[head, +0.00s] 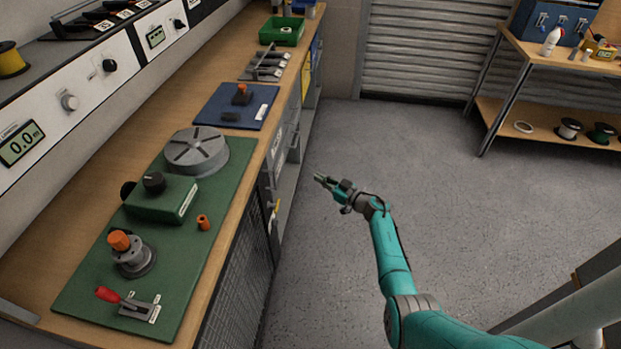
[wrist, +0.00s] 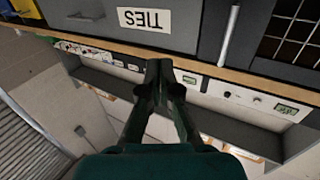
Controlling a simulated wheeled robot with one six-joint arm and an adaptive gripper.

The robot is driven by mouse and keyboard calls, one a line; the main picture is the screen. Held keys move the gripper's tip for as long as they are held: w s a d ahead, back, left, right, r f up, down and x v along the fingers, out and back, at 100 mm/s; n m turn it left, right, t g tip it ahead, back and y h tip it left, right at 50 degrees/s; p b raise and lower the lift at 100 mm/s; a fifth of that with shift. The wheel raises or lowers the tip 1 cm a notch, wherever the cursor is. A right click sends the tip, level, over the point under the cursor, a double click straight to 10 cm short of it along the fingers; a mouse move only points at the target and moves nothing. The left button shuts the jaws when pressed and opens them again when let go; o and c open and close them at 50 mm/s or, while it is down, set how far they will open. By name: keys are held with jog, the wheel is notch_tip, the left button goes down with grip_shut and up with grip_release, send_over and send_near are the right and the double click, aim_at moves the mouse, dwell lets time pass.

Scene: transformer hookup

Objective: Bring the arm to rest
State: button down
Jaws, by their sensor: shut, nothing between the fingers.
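My arm (head: 391,252) is teal and reaches from the lower right of the head view into the open space right of the workbench. My gripper (head: 321,179) is at its end, shut and empty, clear of the bench's front edge and touching nothing. In the wrist view my gripper (wrist: 160,66) shows dark fingers closed together, in front of the bench with a drawer labelled TIES (wrist: 145,18). That view looks tilted and upside down.
The workbench (head: 226,200) on the left carries a green mat (head: 85,290) with a grey round turntable (head: 195,150), a green box (head: 160,199) and a red-handled switch (head: 125,302). A blue mat (head: 213,107) lies beyond. A shelf table (head: 520,60) stands at the back right. Floor between is clear.

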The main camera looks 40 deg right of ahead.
jog(key=shift+s+d, duration=1.3)
jog(key=shift+s, duration=0.1)
jog(key=s+a+f+m+t+h, duration=0.2)
jog(key=s+a+h, duration=0.2)
jog(key=s+a, duration=1.95)
jog(key=s+a+r+g, duration=0.1)
jog(key=s+a+r, duration=0.1)
jog(key=s+r, duration=0.4)
jog(key=s+a+r+g, duration=0.2)
jog(key=s+r, duration=0.4)
jog(key=s, duration=0.7)
jog(key=s+a+r+m+g+h, duration=0.1)
jog(key=s+a+r, duration=0.2)
jog(key=s+r, duration=0.3)
jog(key=s, duration=0.3)
jog(key=shift+s+a+g, duration=0.2)
jog(key=shift+s+g, duration=0.1)
jog(key=shift+f, duration=0.1)
